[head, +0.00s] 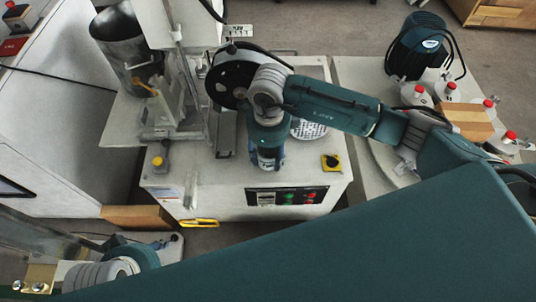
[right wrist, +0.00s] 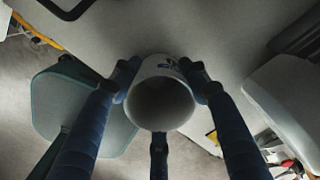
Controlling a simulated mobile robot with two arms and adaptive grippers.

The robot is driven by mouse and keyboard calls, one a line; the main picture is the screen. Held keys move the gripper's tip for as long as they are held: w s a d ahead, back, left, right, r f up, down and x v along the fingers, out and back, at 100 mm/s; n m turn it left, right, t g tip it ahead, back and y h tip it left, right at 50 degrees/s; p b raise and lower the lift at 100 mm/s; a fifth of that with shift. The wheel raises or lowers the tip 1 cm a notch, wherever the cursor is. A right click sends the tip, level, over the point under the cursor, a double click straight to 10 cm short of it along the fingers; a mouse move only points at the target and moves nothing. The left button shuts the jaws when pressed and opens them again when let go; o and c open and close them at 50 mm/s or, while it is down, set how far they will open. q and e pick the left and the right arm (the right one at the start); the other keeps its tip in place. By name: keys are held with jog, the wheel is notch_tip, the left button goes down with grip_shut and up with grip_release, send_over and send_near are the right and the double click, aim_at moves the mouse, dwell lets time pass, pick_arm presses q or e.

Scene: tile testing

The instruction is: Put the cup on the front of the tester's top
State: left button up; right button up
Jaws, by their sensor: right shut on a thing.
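The white cup (right wrist: 162,100) is in the right wrist view, its open mouth facing the camera and a small dark mark on its outer wall. My right gripper (right wrist: 159,80) is shut on it, with fingers around its sides. In the head view the right arm hangs over the tester (head: 222,190), with its wrist above the front part of the pale top.
A yellow-and-black switch (head: 331,162) sits at the top's front right and a yellow knob (head: 158,161) at its front left. A control panel (head: 286,196) is on the front face. A metal bucket (head: 128,45) stands back left; red-capped bottles (head: 450,91) stand at right.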

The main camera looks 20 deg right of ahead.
pick_arm(q)
jog(key=shift+f, duration=0.1)
pick_arm(e)
jog(key=shift+f, duration=0.1)
jog(key=o, duration=1.3)
jog(key=shift+c, duration=0.2)
pick_arm(q)
jog(key=shift+w+d, duration=0.1)
jog(key=shift+w, duration=0.2)
jog(key=shift+p+x, duration=0.9)
jog(key=shift+p, duration=0.3)
pick_arm(e)
notch_tip(320, 180, up, 12)
